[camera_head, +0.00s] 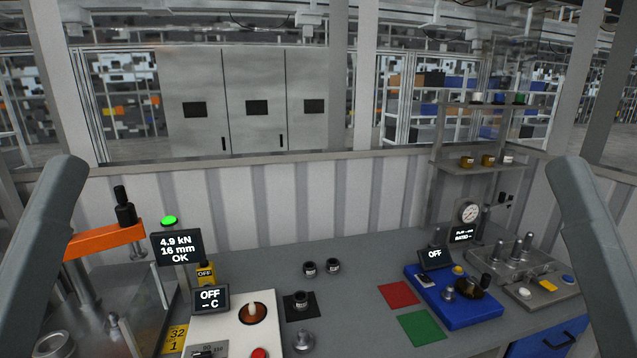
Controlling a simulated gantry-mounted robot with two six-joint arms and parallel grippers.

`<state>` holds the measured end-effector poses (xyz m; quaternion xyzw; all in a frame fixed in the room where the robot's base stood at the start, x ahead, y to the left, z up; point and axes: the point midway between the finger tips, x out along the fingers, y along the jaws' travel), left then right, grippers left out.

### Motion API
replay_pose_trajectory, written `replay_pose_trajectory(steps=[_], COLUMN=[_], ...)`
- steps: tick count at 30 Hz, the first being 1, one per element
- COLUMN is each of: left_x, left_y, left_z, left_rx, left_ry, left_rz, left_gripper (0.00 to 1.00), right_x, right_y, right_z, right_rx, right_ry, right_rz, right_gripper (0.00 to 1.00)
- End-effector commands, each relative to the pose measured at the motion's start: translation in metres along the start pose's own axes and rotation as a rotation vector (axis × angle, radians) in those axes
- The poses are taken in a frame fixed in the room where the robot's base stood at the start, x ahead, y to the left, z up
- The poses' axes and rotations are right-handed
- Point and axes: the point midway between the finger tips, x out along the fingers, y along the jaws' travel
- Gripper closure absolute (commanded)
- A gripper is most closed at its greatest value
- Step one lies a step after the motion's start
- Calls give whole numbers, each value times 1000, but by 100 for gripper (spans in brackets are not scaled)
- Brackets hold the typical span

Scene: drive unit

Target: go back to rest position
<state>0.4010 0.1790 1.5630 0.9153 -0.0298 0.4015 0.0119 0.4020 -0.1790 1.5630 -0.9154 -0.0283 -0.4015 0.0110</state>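Only grey links of my two arms show, one at the left edge and one at the right edge of the head view. Both of my grippers are out of the picture, so what they hold or whether they are open is hidden. The grey workbench (350,290) lies between the arms.
An orange-armed press (104,241) stands at left, with a display (177,247) reading 4.9 kN, 16 mm, OK. A white heater unit (232,330), red mat (398,294), green mat (421,328), blue fixture (470,311) and grey fixture (540,292) occupy the bench. Its middle back is clear.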

Motion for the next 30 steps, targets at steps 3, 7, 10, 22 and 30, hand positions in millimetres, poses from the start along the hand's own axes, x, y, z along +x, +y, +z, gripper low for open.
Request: replay_pose_trajectory(steps=[3, 7, 10, 22, 30], left_x=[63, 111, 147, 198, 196], left_y=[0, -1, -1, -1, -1], left_z=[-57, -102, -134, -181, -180], left_rx=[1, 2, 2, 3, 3], left_ry=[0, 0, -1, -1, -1], left_rz=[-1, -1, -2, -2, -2], left_gripper=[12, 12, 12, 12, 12], right_x=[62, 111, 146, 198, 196], right_y=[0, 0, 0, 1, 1], right_z=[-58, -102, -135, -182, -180], right_rx=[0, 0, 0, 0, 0], right_ry=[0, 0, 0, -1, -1], right_rz=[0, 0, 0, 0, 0], right_gripper=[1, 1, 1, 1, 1])
